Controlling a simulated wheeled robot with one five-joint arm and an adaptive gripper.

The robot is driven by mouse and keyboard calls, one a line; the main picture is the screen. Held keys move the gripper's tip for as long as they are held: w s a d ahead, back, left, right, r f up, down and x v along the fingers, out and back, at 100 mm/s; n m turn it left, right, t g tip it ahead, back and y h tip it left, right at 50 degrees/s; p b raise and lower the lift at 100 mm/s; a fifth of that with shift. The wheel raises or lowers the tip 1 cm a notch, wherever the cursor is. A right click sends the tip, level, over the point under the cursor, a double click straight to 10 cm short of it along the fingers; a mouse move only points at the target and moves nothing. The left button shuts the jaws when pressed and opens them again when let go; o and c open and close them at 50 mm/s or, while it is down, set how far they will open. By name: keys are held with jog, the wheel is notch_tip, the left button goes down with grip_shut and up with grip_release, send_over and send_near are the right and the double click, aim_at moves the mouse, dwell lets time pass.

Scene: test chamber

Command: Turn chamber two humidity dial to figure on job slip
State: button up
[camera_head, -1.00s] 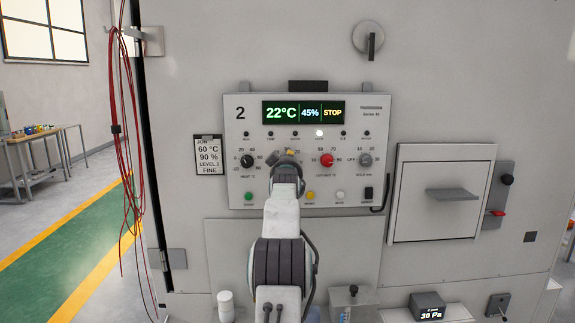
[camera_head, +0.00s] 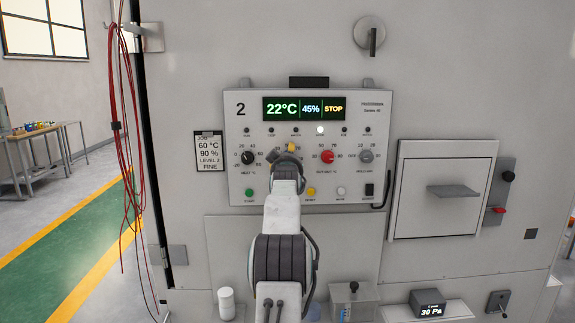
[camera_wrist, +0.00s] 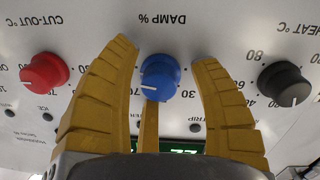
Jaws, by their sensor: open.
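The blue humidity dial, marked DAMP %, shows in the wrist view (camera_wrist: 160,78), where the panel appears upside down. In the head view my gripper (camera_head: 288,150) hides the dial. The job slip (camera_head: 209,151) left of the panel reads 60 °C, 90 %, LEVEL 2, FINE. The display (camera_head: 304,108) reads 22°C, 45%, STOP.
The black heat dial (camera_wrist: 284,84) and red cut-out dial (camera_wrist: 44,71) flank the blue one. A grey dial (camera_head: 366,156) sits farther right. Coloured buttons line the panel's lower edge. Red cables (camera_head: 128,130) hang at the left. A hatch (camera_head: 444,190) with a shelf handle is at right.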

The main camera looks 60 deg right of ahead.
jog(key=v, duration=1.2)
dwell(0.3)
dwell(0.7)
